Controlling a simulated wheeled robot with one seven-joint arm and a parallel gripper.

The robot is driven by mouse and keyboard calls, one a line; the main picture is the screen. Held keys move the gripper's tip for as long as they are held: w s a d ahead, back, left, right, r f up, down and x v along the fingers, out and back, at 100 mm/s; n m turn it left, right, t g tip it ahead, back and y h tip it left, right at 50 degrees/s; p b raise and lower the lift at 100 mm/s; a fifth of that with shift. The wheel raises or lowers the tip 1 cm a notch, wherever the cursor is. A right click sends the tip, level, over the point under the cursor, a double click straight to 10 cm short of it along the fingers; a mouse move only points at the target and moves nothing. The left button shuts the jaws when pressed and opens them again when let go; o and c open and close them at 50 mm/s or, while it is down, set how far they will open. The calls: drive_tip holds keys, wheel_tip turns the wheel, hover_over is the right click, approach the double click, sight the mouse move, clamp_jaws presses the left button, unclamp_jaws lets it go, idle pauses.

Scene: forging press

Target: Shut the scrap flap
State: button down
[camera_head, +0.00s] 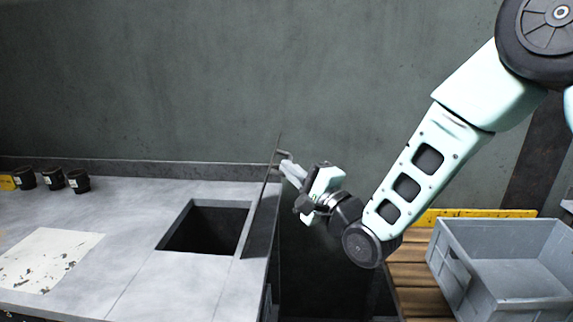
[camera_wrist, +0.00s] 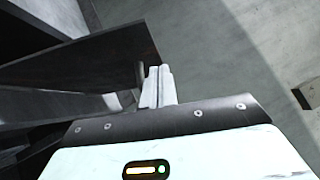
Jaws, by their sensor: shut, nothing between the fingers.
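The scrap flap (camera_head: 263,212) is a thin dark plate standing steeply up, nearly edge-on, along the right side of a square dark opening (camera_head: 205,228) in the grey worktop. The opening is uncovered. A small bent handle (camera_head: 282,153) shows at the flap's upper end. My gripper (camera_head: 287,168) is shut and empty, its fingertips close to the flap's upper right side, by the handle. In the wrist view the shut fingers (camera_wrist: 158,86) lie at the end of the dark flap plate (camera_wrist: 85,66); I cannot tell whether they touch it.
The grey worktop (camera_head: 130,210) carries several black cups (camera_head: 52,179) at the far left and a worn pale sheet (camera_head: 47,258). On the right, a grey crate (camera_head: 440,262) stands on wooden slats (camera_head: 410,275). A dark gap lies between the worktop and the slats. A wall closes the back.

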drive_tip(key=shift+a+r, duration=0.15)
drive_tip(key=shift+a, duration=0.4)
